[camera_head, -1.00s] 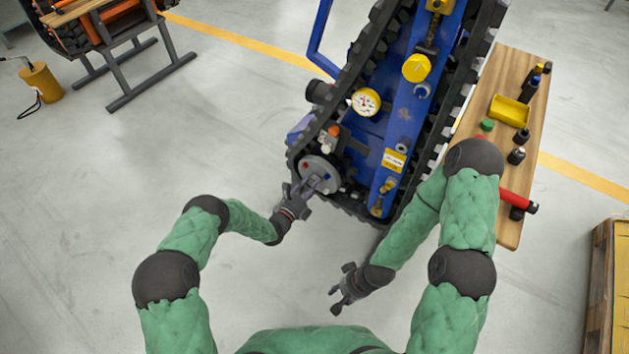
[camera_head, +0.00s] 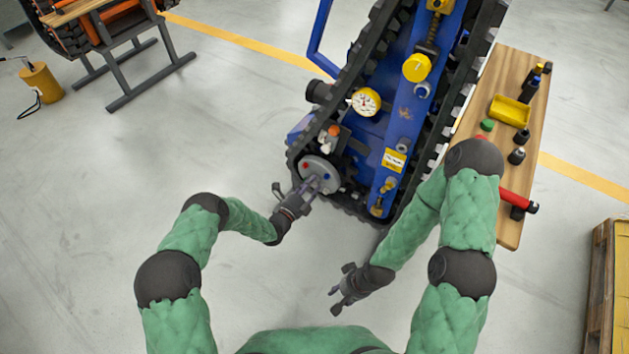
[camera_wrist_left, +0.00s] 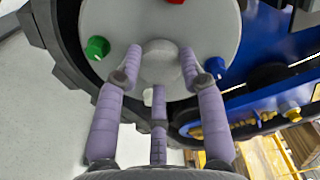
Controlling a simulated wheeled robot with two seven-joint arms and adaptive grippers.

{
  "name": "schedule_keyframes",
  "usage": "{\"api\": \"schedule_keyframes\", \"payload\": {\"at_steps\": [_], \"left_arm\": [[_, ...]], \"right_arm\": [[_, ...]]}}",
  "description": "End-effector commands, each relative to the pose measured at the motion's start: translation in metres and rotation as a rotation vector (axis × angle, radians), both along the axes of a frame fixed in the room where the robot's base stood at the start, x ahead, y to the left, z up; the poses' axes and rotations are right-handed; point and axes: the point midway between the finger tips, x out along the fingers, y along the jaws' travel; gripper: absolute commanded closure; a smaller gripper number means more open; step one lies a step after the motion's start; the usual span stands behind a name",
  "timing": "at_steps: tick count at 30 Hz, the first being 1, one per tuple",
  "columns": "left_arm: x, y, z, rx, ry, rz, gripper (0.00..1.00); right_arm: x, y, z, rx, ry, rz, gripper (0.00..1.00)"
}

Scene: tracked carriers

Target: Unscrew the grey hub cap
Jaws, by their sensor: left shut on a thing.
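The grey hub cap (camera_wrist_left: 160,62) is a round knob at the middle of a light grey wheel disc (camera_wrist_left: 215,32), which also shows in the head view (camera_head: 320,168). Red, green and blue studs sit around it on the disc. My left gripper (camera_head: 316,184) is at the hub. In the left wrist view its three purple-grey fingers (camera_wrist_left: 160,72) surround the cap, and it is shut on it. The lower finger hides part of the cap's underside. My right gripper (camera_head: 342,292) is empty, its fingers apart, low over the floor in front of the carrier.
The blue tracked carrier (camera_head: 375,135) fills the upper middle, with its black track (camera_head: 345,95) close by the hub. A wooden bench (camera_head: 510,160) with a yellow tray (camera_head: 510,110) and several tools stands at right.

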Motion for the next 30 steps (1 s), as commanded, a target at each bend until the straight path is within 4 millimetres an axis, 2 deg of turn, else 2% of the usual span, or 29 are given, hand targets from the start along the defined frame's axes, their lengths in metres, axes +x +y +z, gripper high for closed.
{"api": "schedule_keyframes", "payload": {"at_steps": [6, 19, 26, 30], "left_arm": [[0.0003, -0.0005, 0.0003, -0.166, 0.119, -0.001, 0.88], [0.0005, -0.0005, 0.0007, -0.214, 0.154, -0.001, 0.88], [0.0002, -0.0005, 0.0007, -0.410, 0.297, -0.002, 0.88], [-0.0002, 0.0000, 0.0009, -0.446, 0.323, -0.002, 0.88]], "right_arm": [[0.0000, 0.0000, -0.0005, 0.000, 0.000, 0.000, 0.60], [0.0000, 0.0000, -0.0005, 0.000, 0.000, 0.000, 0.60], [0.0000, 0.0000, -0.0009, 0.000, 0.000, 0.000, 0.60], [0.0000, 0.0000, -0.0004, 0.000, 0.000, 0.000, 0.60]]}}
